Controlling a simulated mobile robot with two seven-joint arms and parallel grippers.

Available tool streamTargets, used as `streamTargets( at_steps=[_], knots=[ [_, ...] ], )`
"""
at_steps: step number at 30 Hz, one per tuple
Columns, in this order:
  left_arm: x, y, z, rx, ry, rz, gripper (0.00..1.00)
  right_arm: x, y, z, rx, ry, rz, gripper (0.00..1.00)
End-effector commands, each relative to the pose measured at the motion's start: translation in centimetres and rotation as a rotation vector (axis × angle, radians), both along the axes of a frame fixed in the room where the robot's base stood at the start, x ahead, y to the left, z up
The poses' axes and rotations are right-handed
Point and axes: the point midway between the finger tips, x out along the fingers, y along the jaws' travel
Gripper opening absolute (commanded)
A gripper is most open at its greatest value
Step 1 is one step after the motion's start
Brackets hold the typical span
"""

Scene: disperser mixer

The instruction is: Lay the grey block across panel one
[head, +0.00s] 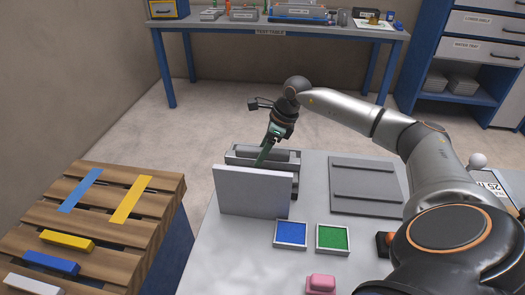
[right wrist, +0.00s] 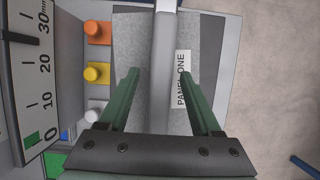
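In the right wrist view, a long light grey bar, which looks like the grey block (right wrist: 164,75), lies across a darker grey surface labelled PANEL ONE (right wrist: 203,40). My right gripper (right wrist: 158,88) is open, with its green fingers on either side of the bar and gaps showing between. Its palm hides the bar's near end. In the head view the right gripper (head: 264,160) points down at panel one (head: 290,157), behind an upright light grey board (head: 253,192) that hides its lower part. My left gripper is not in view.
Orange (right wrist: 98,32), yellow and white buttons stand beside panel one. Blue (head: 291,233) and green (head: 333,238) trays and a pink block (head: 321,283) are in front of the board. A pallet (head: 150,205) with yellow, blue and whitish blocks stands left. A flat grey plate (head: 366,185) lies right.

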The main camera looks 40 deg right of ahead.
Motion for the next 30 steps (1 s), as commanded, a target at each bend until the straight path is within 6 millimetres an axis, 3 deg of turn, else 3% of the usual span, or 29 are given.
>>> streamTargets(
  at_steps=[11, 24, 30],
  knots=[
    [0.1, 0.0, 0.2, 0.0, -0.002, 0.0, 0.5, -0.2, -0.2, 0.9, -0.001, -0.002, -0.002, 0.67],
    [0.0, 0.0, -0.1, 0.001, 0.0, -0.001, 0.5, -2.8, -2.3, 9.0, -0.001, -0.004, 0.0, 0.67],
    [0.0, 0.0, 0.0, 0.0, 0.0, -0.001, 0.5, -3.4, -2.8, 11.0, 0.0, -0.001, 0.0, 0.67]
  ],
)
